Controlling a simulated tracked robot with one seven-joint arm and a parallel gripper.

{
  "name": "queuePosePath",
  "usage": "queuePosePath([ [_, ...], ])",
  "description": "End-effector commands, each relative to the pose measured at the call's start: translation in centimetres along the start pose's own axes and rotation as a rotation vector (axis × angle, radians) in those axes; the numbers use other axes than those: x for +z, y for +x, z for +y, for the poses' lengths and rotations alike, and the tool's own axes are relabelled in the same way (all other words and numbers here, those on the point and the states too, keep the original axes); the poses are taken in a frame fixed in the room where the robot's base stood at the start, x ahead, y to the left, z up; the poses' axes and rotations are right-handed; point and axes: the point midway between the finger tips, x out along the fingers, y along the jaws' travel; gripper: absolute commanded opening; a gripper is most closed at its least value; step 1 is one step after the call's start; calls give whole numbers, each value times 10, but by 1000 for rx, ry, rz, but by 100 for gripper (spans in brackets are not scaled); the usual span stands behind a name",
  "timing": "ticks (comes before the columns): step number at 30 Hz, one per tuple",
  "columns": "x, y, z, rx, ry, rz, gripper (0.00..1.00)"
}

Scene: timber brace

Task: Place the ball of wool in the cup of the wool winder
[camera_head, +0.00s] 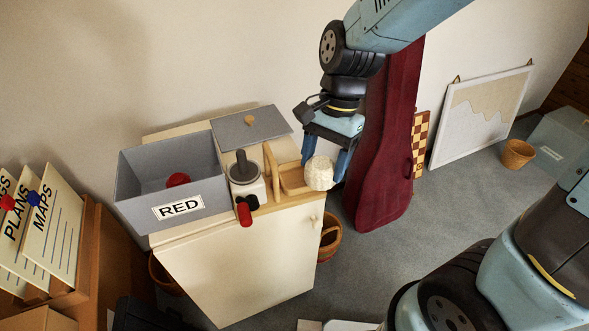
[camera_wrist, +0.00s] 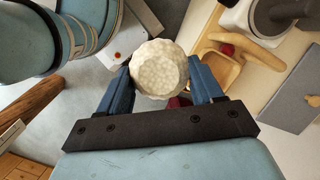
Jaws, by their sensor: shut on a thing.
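The ball of wool (camera_head: 319,173) is cream and knobbly. My gripper (camera_head: 325,164) is shut on it, with one blue finger on each side, in front of the cabinet's right end. In the wrist view the ball (camera_wrist: 159,69) sits between the fingertips (camera_wrist: 160,78). The wool winder (camera_head: 245,188) stands on the cabinet top to the left of the ball, with a pale body, a round grey cup, a dark upright post and a red handle. It shows partly at the top right of the wrist view (camera_wrist: 262,20). The inside of the cup is mostly hidden.
A wooden tray (camera_head: 292,180) lies between the winder and my gripper. A grey box (camera_head: 140,178) labelled RED holds a red ball (camera_head: 177,180). A grey lid (camera_head: 262,138) with a knob lies behind the winder. A dark red case (camera_head: 385,150) stands close behind my gripper.

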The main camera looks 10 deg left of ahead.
Motion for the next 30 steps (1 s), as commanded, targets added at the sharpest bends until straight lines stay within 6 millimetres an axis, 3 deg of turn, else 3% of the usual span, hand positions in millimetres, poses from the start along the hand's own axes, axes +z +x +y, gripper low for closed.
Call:
queuePosePath([
  [15,-52,26,-65,2,2,-2,36],
  [24,-78,56,-90,2,2,-1,36],
  [30,-85,65,-98,-1,1,0,36],
])
